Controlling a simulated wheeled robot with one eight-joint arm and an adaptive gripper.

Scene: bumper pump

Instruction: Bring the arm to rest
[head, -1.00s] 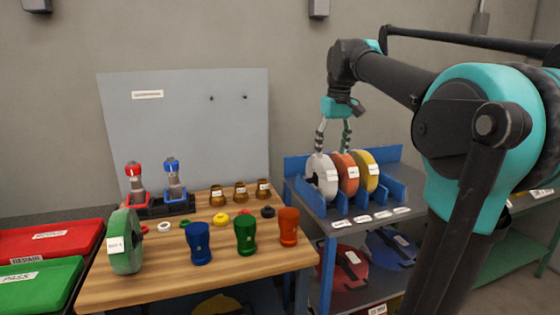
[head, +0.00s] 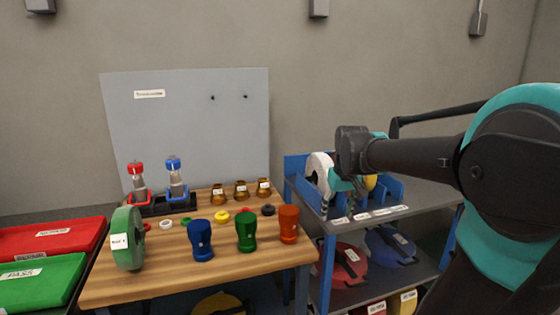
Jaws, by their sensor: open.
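My gripper (head: 336,208) is open and hangs in front of the blue rack on the right-hand shelf unit, fingers pointing down. My forearm and wrist come in from the right edge at about rack height. A white disc (head: 319,170) stands in the rack behind my gripper. A small part of a yellow disc (head: 370,183) shows behind my wrist; the orange disc is hidden. I see nothing held between the fingers, though they are small and partly blend with the rack.
A wooden table (head: 180,284) to the left bears a green disc (head: 127,238), blue (head: 200,240), green (head: 246,232) and orange (head: 288,224) bodies, brown parts and small rings. Red (head: 50,236) and green (head: 40,280) trays lie far left. Labels line the shelf unit's front edge (head: 335,229).

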